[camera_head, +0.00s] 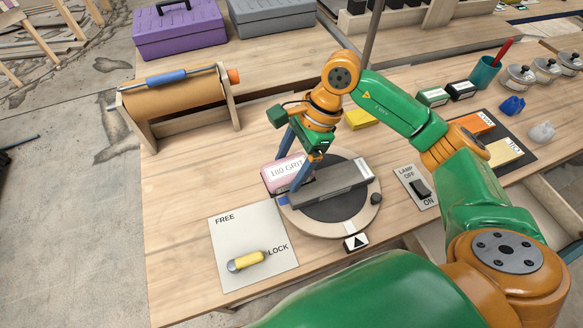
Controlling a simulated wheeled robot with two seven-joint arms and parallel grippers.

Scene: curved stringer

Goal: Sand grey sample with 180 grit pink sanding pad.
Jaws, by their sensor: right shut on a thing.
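The pink sanding pad (272,182), labelled 180 GRIT, is at the left edge of the round turntable (345,225). My right gripper (290,176) is shut on the pad, with its blue fingers reaching down over it. The grey sample (343,180) is a long block lying on the dark disc of the turntable. The pad is beside the sample's left end; I cannot tell whether they touch. My left gripper is not in view.
A FREE/LOCK plate (232,222) with a yellow-handled lever (247,260) lies front left. A lamp switch (420,188) is right of the turntable. A brown paper roll (175,98) and purple toolbox (178,30) stand behind left. Labelled blocks, a teal cup (484,75) and pots are at right.

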